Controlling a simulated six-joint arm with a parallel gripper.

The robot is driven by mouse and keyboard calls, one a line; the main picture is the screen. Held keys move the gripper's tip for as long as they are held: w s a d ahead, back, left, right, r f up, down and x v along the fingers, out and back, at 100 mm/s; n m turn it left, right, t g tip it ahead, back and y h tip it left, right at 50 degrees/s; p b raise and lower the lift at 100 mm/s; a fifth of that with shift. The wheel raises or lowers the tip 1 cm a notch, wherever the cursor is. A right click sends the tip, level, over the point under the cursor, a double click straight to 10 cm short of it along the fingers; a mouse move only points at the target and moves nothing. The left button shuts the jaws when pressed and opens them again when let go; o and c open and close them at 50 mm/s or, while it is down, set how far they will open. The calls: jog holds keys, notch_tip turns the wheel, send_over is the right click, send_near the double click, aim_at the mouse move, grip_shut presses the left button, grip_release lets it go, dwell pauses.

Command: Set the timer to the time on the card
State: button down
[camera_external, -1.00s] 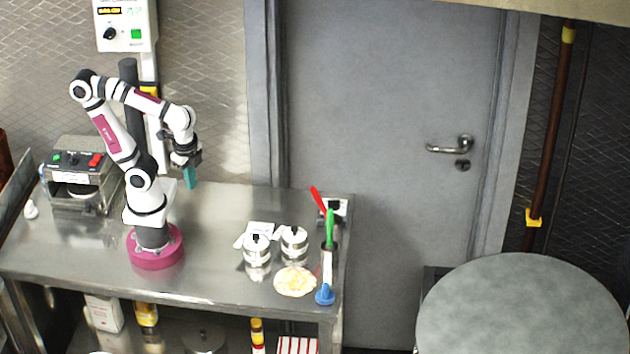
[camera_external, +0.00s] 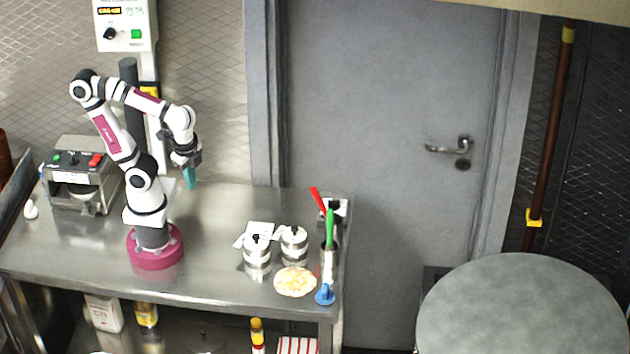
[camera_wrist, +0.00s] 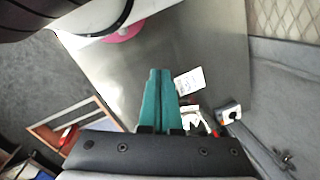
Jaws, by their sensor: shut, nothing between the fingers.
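A white card (camera_external: 261,229) lies on the counter behind the lidded pots. In the wrist view a white card with dark print (camera_wrist: 189,83) shows just right of the fingertips, too small to read. My gripper (camera_external: 190,183) points down above the counter, left of the card and below the box. Its teal fingers (camera_wrist: 159,74) are shut together and empty.
Two steel pots (camera_external: 257,256), a flatbread (camera_external: 295,281) and a holder with red and green-handled tools (camera_external: 328,262) stand at the counter's right. A small box with a black knob (camera_wrist: 229,114) is behind them. A press machine (camera_external: 80,172) stands left. The middle counter is clear.

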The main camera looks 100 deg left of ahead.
jog(key=c, duration=1.5)
grip_release()
jog(key=o, duration=0.5)
jog(key=shift+n, duration=0.6)
jog(key=w+r, duration=0.1)
jog(key=w, duration=0.1)
jog(key=w+r, duration=0.1)
jog(key=w, duration=0.2)
jog(key=w+a+r, duration=0.1)
jog(key=w+r, duration=0.1)
jog(key=w, duration=0.1)
jog(key=shift+o, duration=0.7)
jog(key=w+a+r+n, duration=0.1)
jog(key=w+a+r, duration=0.1)
jog(key=w, duration=0.5)
jog(key=shift+w+a+h, duration=0.15)
jog(key=shift+w+h, duration=0.05)
jog(key=shift+h, duration=0.1)
jog(key=n+h, duration=0.1)
jog(key=n, duration=0.2)
send_over(332, 200)
notch_tip(332, 200, down, 8)
jog(key=f, duration=0.1)
notch_tip(332, 200, down, 15)
